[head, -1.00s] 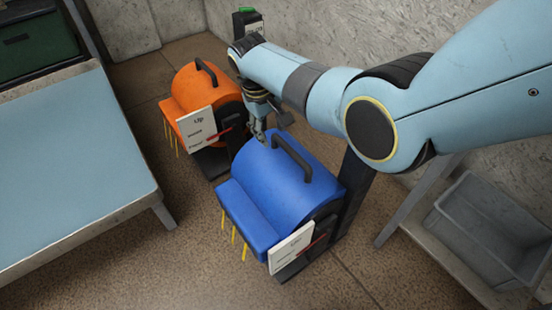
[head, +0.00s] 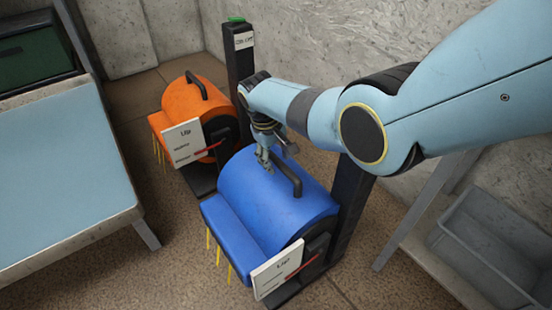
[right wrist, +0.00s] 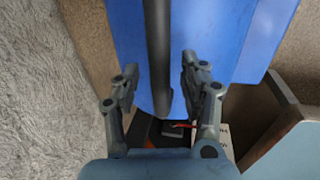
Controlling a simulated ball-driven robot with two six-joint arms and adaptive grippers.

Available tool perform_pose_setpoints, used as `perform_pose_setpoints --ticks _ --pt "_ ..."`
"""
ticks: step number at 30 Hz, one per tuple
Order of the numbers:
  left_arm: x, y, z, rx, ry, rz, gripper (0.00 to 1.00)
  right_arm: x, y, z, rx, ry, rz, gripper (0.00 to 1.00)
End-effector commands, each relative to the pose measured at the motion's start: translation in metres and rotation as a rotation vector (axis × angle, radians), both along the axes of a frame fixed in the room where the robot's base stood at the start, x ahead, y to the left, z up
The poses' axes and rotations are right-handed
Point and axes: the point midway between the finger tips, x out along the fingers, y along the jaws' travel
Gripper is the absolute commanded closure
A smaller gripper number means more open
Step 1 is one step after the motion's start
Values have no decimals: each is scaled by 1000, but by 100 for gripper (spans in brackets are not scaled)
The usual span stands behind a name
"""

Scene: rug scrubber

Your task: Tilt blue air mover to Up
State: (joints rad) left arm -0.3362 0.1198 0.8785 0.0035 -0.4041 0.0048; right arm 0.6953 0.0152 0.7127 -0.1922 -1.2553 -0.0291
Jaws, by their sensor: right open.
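The blue air mover (head: 250,200) stands on the floor in its dark frame, with a black bar handle (head: 288,175) on top. A white card (head: 277,270) on its near side reads "Up" at the top, with smaller unreadable lines below. A red pointer (head: 304,262) reaches toward the card's lower part. My right gripper (head: 265,166) is over the drum by the far end of the handle. In the right wrist view the open fingers (right wrist: 158,80) straddle the handle (right wrist: 158,45) from above; contact is unclear. My left gripper is out of view.
An orange air mover (head: 196,98) with a similar card (head: 185,142) stands behind. A dark post (head: 239,75) with a green top rises beside it. A light-blue table (head: 60,180) is at left, a grey bin (head: 490,250) at right. The wall is close behind my arm.

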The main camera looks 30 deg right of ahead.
Motion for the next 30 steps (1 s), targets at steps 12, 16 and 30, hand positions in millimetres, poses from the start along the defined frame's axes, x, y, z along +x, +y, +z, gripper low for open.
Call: perform_pose_setpoints --ticks 12,16,30 --pt "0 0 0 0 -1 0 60 0 0 0 0 1 0 100" --pt "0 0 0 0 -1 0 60 0 0 0 0 1 0 100" --pt "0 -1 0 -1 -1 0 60 0 -9 0 -2 1 0 100"
